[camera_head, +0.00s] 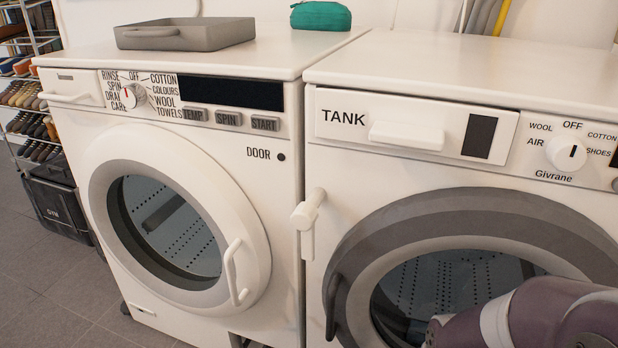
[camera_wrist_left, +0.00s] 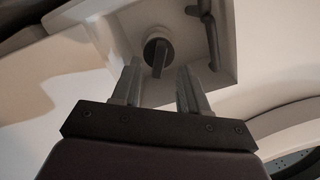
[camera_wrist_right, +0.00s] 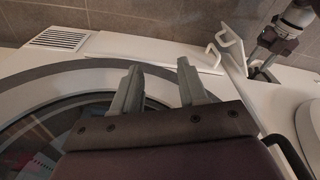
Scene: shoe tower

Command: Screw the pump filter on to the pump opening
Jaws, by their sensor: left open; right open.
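The pump filter (camera_wrist_left: 158,54), a dark round cap with a raised grip bar, sits in a pale recess (camera_wrist_left: 205,92) in the left wrist view. From this angle I cannot tell whether it is seated in the pump opening, which it hides. My left gripper (camera_wrist_left: 158,82) is open and empty, its fingers pointing at the filter with the grip bar between them in the picture. My right gripper (camera_wrist_right: 158,70) is open and empty in front of a machine's round door (camera_wrist_right: 55,125). Neither gripper shows in the head view.
The washing machine (camera_head: 280,225) and the dryer (camera_head: 480,55) stand side by side, round doors shut. A grey tray (camera_head: 185,35) and a green case (camera_head: 320,15) lie on the washer. A white panel with a handle (camera_wrist_right: 213,55) stands out near my right gripper.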

